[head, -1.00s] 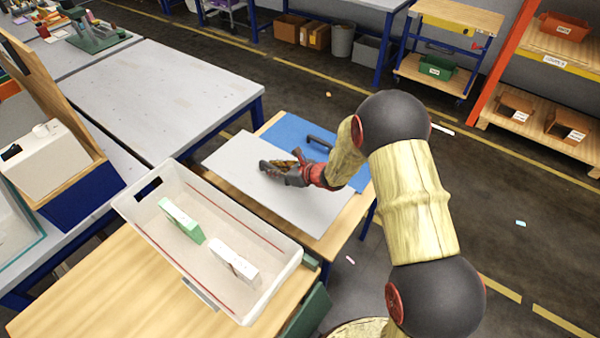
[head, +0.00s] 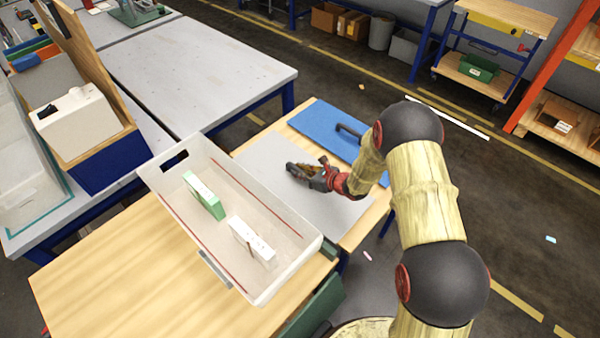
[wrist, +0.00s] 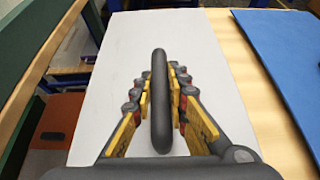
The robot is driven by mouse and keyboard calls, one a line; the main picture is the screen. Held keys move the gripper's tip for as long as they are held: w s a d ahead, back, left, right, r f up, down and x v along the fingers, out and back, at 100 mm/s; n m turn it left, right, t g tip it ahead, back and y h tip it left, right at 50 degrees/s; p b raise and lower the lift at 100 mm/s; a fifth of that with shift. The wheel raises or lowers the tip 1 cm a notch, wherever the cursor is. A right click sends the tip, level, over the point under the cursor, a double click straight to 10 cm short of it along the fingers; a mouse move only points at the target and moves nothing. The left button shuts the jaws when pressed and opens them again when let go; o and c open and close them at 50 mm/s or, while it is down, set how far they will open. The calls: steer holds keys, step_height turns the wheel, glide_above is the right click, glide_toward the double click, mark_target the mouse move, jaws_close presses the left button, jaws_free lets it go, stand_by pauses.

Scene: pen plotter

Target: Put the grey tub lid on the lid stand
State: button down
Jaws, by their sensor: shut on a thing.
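The grey tub lid, a flat light-grey panel (head: 347,207) with a dark bar handle (wrist: 160,85), is at the near side of the blue lid. My gripper (head: 296,170) is shut on the handle; the wrist view shows its yellow-and-grey fingers on both sides of the bar, with the panel (wrist: 115,60) beneath. I cannot tell whether the panel rests on the wooden top or is just above it. The open white tub (head: 170,210) stands to the left, holding a green box and a white box. I cannot make out the lid stand for sure.
A blue lid (head: 325,122) with a dark handle lies on the wooden top (head: 305,118) beside the grey lid. A dark green slab (head: 315,305) stands at the near front. Grey worktables (head: 210,75) are behind and left. Open floor lies to the right.

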steer(key=shift+f, duration=0.15)
steer(key=c, duration=1.7)
jaws_free()
steer(key=shift+c, duration=0.2)
